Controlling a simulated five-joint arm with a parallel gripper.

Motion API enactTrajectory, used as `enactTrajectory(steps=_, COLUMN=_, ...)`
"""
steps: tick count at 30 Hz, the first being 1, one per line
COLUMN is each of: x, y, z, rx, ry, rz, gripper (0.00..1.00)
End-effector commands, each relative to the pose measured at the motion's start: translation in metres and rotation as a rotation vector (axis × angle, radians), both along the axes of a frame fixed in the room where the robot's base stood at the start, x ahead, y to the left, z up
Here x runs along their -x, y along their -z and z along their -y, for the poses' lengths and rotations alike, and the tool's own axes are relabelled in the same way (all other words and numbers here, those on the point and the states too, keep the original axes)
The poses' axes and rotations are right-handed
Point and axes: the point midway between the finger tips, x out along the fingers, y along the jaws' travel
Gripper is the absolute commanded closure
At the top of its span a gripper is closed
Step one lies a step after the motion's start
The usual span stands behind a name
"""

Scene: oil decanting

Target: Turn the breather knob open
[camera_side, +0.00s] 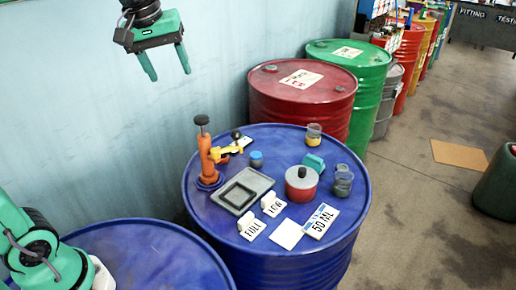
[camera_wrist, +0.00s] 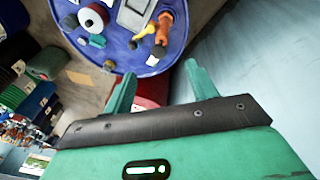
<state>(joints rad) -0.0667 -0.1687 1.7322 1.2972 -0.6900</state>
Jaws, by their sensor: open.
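An orange hand pump (camera_side: 206,158) with a black top handle and a yellow spout (camera_side: 229,150) stands at the left of the blue drum's top (camera_side: 300,265). A dark round knob (camera_side: 236,134) shows by the spout, and a small blue-capped piece (camera_side: 256,160) stands to its right. I cannot tell which is the breather knob. In the wrist view the pump (camera_wrist: 165,25) and blue-capped piece (camera_wrist: 132,45) lie beyond the fingers. My gripper (camera_side: 168,74) is open and empty, high above and behind the drum near the wall. It also shows in the wrist view (camera_wrist: 160,73).
The drum top also holds a grey tray (camera_side: 262,182), a red pot (camera_side: 301,184), glass jars (camera_side: 342,181), a teal block (camera_side: 313,163) and white cards labelled FULL, LOW and 50 ML (camera_side: 321,221). Red (camera_side: 290,105) and green (camera_side: 372,75) drums stand behind. The air around my gripper is clear.

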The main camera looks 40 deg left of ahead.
Motion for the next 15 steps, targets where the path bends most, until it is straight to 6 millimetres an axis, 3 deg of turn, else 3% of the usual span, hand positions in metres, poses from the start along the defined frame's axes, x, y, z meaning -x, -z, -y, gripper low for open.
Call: enactTrajectory(steps=15, x=-0.105, y=0.015, z=-0.029, rx=0.11, ry=-0.507, rz=-0.136, gripper=0.43)
